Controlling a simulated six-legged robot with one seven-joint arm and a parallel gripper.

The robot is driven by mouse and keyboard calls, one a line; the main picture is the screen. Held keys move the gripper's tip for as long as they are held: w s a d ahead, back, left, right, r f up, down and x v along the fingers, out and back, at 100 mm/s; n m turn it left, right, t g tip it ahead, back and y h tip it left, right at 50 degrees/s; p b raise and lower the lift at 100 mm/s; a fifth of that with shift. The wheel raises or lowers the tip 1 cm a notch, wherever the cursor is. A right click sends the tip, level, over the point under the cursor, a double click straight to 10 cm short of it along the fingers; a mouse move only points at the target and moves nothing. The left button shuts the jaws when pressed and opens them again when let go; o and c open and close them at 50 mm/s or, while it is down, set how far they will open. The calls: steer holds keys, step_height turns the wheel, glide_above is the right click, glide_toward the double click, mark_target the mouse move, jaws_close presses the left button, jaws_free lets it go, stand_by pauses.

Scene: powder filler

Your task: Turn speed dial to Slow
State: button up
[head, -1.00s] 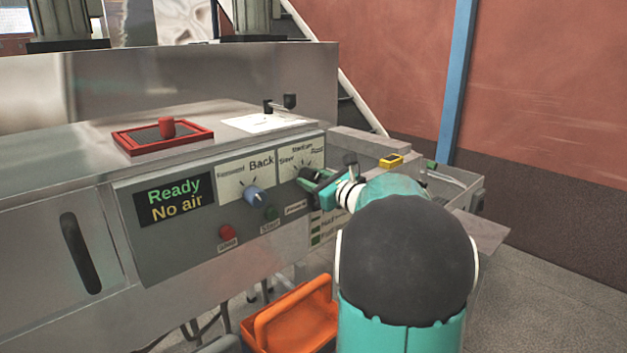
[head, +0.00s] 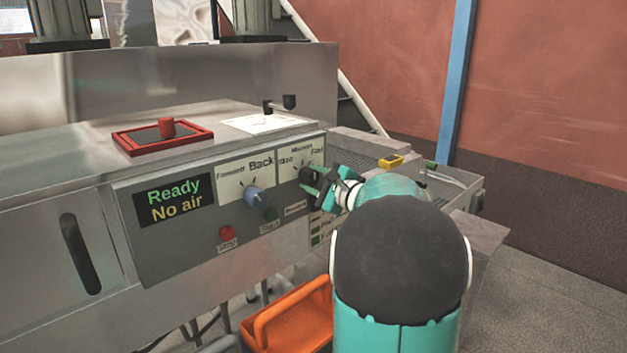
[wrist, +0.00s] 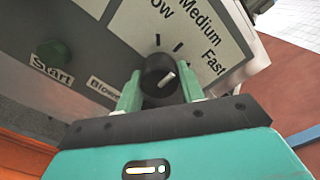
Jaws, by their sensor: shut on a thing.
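The speed dial is a round black knob (wrist: 158,72) with a white pointer mark, on a pale label plate in the wrist view. The plate reads Medium, Fast and a cut-off "ow". The pointer aims up and right, toward the Fast side. My gripper (wrist: 160,88) has its green fingers on either side of the dial and is shut on it. In the head view the dial (head: 308,173) shows at the right of the control panel, partly hidden by my gripper (head: 320,186).
Left of the dial are a blue-grey knob (head: 254,198) under "Back", a red Stop button (head: 227,232) and a green Start button (head: 270,213). The display (head: 175,200) reads "Ready" and "No air". An orange crate (head: 290,310) is below the panel.

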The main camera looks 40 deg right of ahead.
steer(key=n, duration=0.4)
steer(key=shift+f+n, duration=0.1)
steer(key=shift+n, duration=0.2)
steer(key=shift+d+n, duration=0.1)
steer(key=shift+n, duration=2.1)
steer(key=o, duration=1)
steer(key=s, duration=1.3)
steer(key=shift+s+d+r, duration=0.2)
steer(key=shift+s, duration=0.2)
